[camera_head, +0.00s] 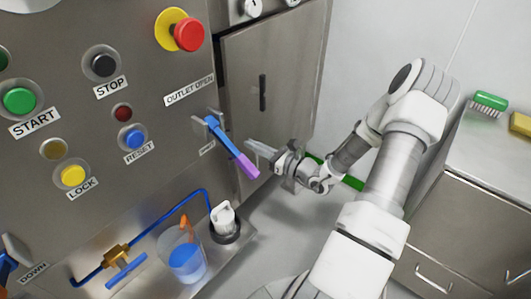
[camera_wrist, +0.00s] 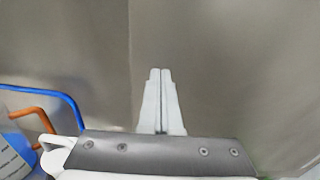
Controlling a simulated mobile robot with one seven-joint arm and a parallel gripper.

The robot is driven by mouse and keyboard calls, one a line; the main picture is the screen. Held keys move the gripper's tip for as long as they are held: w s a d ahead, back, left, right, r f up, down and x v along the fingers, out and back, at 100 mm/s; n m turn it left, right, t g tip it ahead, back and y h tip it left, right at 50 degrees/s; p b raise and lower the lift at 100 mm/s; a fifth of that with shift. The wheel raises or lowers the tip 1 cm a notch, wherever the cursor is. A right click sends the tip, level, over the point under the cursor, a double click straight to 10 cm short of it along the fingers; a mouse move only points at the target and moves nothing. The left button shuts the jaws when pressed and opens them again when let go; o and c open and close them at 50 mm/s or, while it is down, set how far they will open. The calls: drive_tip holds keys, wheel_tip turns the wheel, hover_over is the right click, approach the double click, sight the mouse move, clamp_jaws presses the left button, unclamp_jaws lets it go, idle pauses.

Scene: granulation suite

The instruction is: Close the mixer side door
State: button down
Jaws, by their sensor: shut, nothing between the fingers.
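The mixer side door (camera_head: 285,70) is a grey metal panel with a dark vertical handle (camera_head: 263,92), right of the control panel in the head view. I cannot tell for sure how far it stands from its frame. My gripper (camera_head: 250,150) is shut and empty, below the handle near the door's lower part, with its fingers pointing left. In the wrist view my gripper (camera_wrist: 160,72) points at plain grey metal with a vertical edge left of the fingers. Contact with the metal cannot be told.
A blue lever with a purple grip (camera_head: 243,165) sticks out just left of my fingers. Below are a cup with blue contents (camera_head: 186,261), a white fitting (camera_head: 223,217) and blue tubing (camera_head: 160,225). A cabinet (camera_head: 470,205) with a green brush (camera_head: 489,102) stands at right.

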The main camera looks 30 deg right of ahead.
drive_tip(key=shift+w+a, duration=0.1)
drive_tip(key=shift+w, duration=0.15)
